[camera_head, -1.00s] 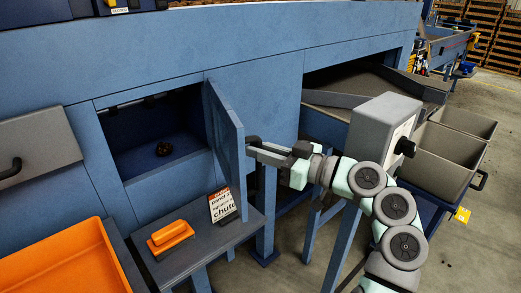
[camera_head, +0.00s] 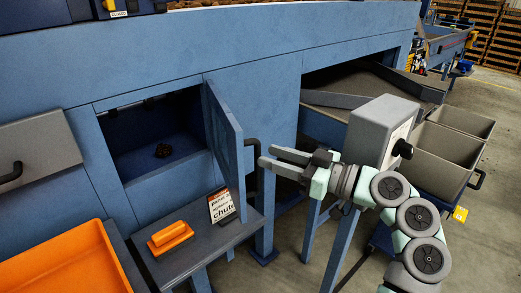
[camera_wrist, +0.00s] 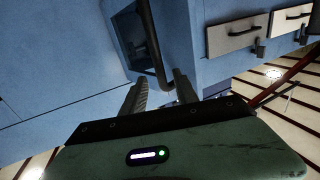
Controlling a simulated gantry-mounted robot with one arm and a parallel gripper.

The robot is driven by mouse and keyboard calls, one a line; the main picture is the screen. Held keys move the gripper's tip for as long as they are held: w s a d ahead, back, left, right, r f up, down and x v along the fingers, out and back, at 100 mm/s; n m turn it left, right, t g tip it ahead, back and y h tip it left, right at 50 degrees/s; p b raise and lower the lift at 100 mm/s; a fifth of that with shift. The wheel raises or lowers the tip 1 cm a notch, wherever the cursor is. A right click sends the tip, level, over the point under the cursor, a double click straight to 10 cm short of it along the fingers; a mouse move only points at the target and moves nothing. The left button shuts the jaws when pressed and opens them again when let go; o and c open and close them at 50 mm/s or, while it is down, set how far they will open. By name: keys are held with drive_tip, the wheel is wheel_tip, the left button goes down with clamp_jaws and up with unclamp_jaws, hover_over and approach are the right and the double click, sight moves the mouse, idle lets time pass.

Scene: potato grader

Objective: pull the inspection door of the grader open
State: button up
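The blue inspection door (camera_head: 224,127) stands swung out from the grader, hinged at the right side of its opening (camera_head: 155,137). The door's black bar handle (camera_head: 253,150) is on the door's right-hand face and also shows in the wrist view (camera_wrist: 154,45).
An orange bin (camera_head: 75,262) is at lower left. A grey box (camera_head: 378,125) stands behind my arm; grey bins (camera_head: 440,160) are at right.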

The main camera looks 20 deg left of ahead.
drive_tip(key=d+p, duration=0.1)
drive_tip(key=d, duration=0.5)
drive_tip(key=shift+s, duration=0.25)
drive_tip(key=shift+c, duration=0.6)
